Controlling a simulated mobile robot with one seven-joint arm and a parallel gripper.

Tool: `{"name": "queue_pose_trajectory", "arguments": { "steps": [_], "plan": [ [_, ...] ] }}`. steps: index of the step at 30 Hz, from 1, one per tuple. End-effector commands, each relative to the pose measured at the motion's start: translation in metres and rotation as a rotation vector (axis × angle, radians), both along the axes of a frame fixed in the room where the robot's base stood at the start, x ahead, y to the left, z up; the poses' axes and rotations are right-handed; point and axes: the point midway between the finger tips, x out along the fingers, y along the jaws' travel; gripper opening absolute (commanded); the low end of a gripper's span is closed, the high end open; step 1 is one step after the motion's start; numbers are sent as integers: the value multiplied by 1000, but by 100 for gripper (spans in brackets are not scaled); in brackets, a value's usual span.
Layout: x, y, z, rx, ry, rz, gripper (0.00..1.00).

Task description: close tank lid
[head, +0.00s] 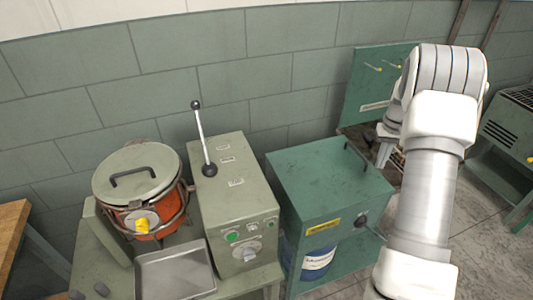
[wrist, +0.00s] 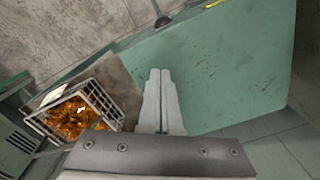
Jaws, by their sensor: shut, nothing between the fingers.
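A green cabinet-like tank (head: 297,238) stands right of centre in the head view. A large green surface (wrist: 225,65), apparently the same top, fills the right of the wrist view. My gripper (wrist: 160,72) is shut and empty in front of this surface. In the head view it is partly hidden by my arm, by the tank's right rear side; contact is unclear.
An upright green panel (head: 370,75) stands behind the tank. A wire basket of orange pieces (wrist: 75,115) lies beside it. A grey-green control box (head: 235,190) with an upright lever and an orange pot (head: 143,217) with a round lid stand left.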

Motion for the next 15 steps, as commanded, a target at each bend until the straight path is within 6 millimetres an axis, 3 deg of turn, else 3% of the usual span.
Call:
{"name": "queue_pose_trajectory", "arguments": {
  "steps": [9,15],
  "plan": [
    [0,-1,-2,0,0,0,0],
    [1,-5,-16,0,0,-1,0]
  ]
}}
